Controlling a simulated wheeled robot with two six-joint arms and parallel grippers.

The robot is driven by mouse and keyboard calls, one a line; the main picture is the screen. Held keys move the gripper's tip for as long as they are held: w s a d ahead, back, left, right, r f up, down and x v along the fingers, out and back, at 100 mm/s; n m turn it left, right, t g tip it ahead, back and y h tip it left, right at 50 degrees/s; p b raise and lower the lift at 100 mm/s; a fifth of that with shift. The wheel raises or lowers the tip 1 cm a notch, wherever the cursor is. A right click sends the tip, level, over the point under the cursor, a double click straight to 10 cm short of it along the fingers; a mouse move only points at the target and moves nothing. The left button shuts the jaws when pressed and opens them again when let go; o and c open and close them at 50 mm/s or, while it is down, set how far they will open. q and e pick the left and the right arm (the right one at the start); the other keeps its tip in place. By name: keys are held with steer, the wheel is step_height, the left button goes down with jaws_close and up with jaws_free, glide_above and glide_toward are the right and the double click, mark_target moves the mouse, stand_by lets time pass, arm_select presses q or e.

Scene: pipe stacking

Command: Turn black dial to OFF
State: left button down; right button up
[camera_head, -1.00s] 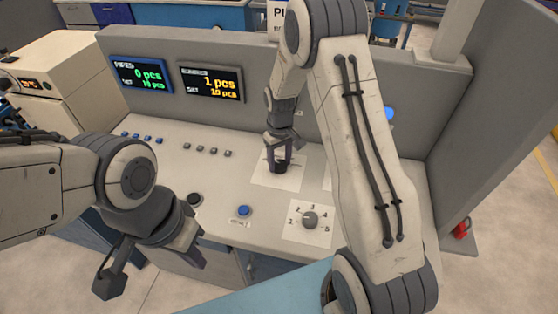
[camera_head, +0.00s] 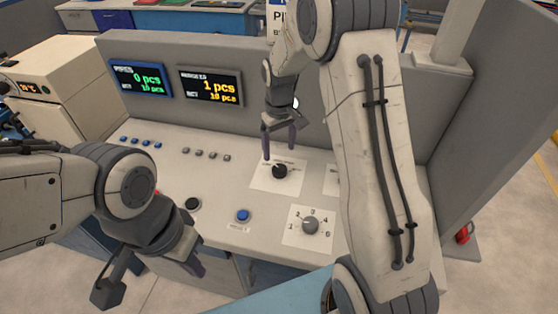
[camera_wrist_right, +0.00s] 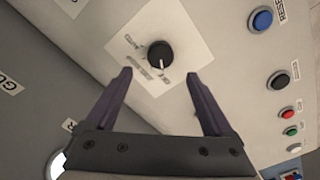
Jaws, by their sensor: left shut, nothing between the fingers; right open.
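The black dial (camera_head: 279,171) sits on a white label plate on the sloped console. In the right wrist view the dial (camera_wrist_right: 160,55) shows a pale pointer line at its lower edge; the label words around it are too small to read. My right gripper (camera_head: 279,147) is open and empty just above and behind the dial, apart from it. In the right wrist view its two fingers (camera_wrist_right: 158,88) are spread, with the dial beyond the tips. My left gripper (camera_head: 196,267) is shut and empty at the console's front left edge, away from the dial.
A grey numbered knob (camera_head: 310,225) sits nearer the front. A blue button (camera_head: 243,215) and a black button (camera_head: 193,204) lie to its left. Two displays (camera_head: 211,86) stand on the back panel. A grey side wall (camera_head: 490,130) bounds the right.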

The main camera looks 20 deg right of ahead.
steer(key=shift+r, duration=1.65)
steer(key=s+a+r+n, duration=0.1)
steer(key=s+a+r, duration=0.2)
steer(key=s+a, duration=0.45)
steer(key=s+a+r+n, duration=0.2)
steer(key=s+a+r, duration=0.1)
steer(key=s+a, duration=0.45)
steer(key=s+a+n+y, duration=0.1)
steer(key=s, duration=1.3)
steer(key=shift+s+f+n, duration=0.3)
steer(key=shift+n, duration=0.1)
